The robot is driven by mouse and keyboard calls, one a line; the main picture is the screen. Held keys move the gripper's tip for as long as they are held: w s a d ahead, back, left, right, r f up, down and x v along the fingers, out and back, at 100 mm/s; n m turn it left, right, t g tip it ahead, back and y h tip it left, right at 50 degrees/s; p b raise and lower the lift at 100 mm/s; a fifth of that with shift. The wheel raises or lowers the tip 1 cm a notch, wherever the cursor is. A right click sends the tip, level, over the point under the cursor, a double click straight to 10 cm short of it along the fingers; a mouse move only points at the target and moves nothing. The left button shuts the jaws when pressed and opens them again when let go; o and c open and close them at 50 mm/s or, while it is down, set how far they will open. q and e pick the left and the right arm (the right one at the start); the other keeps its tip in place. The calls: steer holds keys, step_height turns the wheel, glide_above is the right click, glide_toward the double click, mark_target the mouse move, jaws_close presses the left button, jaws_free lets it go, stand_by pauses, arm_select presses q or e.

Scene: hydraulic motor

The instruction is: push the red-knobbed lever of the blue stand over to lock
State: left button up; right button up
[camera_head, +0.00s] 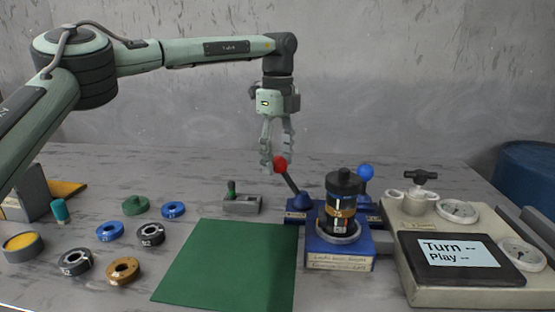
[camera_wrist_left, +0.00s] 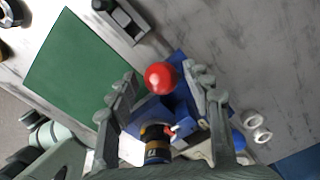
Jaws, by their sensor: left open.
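The blue stand (camera_head: 340,262) is on the table right of centre, with a stacked black, orange and blue motor (camera_head: 342,207) upright on it. Its lever with a red knob (camera_head: 280,164) leans to the left in the head view. A second knob, blue (camera_head: 366,171), stands behind the motor. My left gripper (camera_head: 277,168) points down at the red knob, its fingers apart. In the left wrist view the red knob (camera_wrist_left: 161,77) appears between the open fingers of the left gripper (camera_wrist_left: 165,90); I cannot tell whether they touch it. My right gripper is not in view.
A green mat (camera_head: 230,262) lies left of the stand. Several rings, such as a brown one (camera_head: 123,270), lie farther left. A small grey fixture (camera_head: 242,204) stands behind the mat. A beige test unit with a screen (camera_head: 460,252) stands close on the right.

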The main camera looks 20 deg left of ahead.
arm_select(q)
steer(key=shift+r+p, duration=1.05)
steer(key=shift+r, duration=1.05)
steer(key=shift+f, duration=0.1)
